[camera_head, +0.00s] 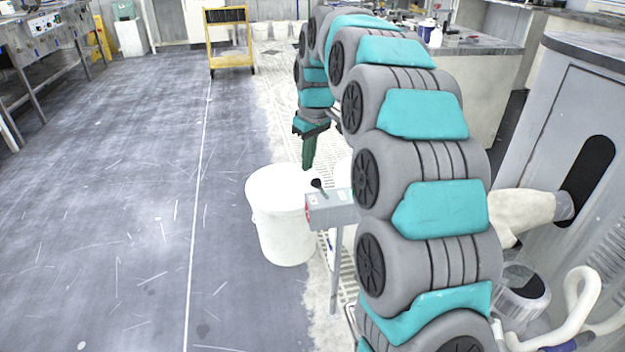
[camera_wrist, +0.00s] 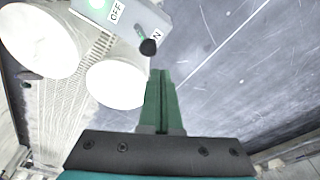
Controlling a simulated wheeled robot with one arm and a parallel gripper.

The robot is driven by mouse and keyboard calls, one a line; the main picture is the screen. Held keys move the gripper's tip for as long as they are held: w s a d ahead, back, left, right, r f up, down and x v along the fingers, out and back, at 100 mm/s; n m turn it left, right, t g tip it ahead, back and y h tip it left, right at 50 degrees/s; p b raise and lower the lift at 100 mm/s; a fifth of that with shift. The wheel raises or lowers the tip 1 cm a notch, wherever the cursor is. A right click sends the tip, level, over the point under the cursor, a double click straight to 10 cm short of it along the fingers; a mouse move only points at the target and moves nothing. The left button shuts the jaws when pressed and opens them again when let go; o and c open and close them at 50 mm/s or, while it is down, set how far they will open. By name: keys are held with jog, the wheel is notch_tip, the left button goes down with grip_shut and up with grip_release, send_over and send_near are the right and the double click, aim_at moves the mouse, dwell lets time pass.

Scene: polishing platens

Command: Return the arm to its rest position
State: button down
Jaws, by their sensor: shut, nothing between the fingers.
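My arm, grey with teal panels, arches up from the lower right of the head view and bends down at its far end. My gripper (camera_head: 309,153) hangs there with its green fingers pointing down, above and behind a white bucket. In the wrist view my gripper (camera_wrist: 161,75) shows both green fingers pressed together, with nothing between them. A grey switch box (camera_head: 331,208) with a black lever stands on a post beside the white bucket (camera_head: 282,215). The switch box (camera_wrist: 130,14) also shows in the wrist view, with OFF lettering, ahead of the fingertips and apart from them.
A grey cabinet (camera_head: 560,120) with a dark slot and a beige sleeve stands close on the right. A yellow cart (camera_head: 230,60) is at the back. A workbench (camera_head: 40,45) is at the far left. The scuffed floor (camera_head: 120,220) on the left is clear.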

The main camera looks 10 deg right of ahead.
jog(key=shift+s, duration=0.15)
jog(key=s+f+m+g, duration=0.1)
jog(key=s+f+m, duration=0.2)
jog(key=s, duration=1.8)
jog(key=s+f+m+g, duration=0.2)
jog(key=s+f, duration=0.3)
jog(key=s, duration=1.7)
jog(key=shift+s+m+h, duration=0.15)
jog(key=shift+m+h, duration=0.25)
jog(key=shift+m, duration=0.1)
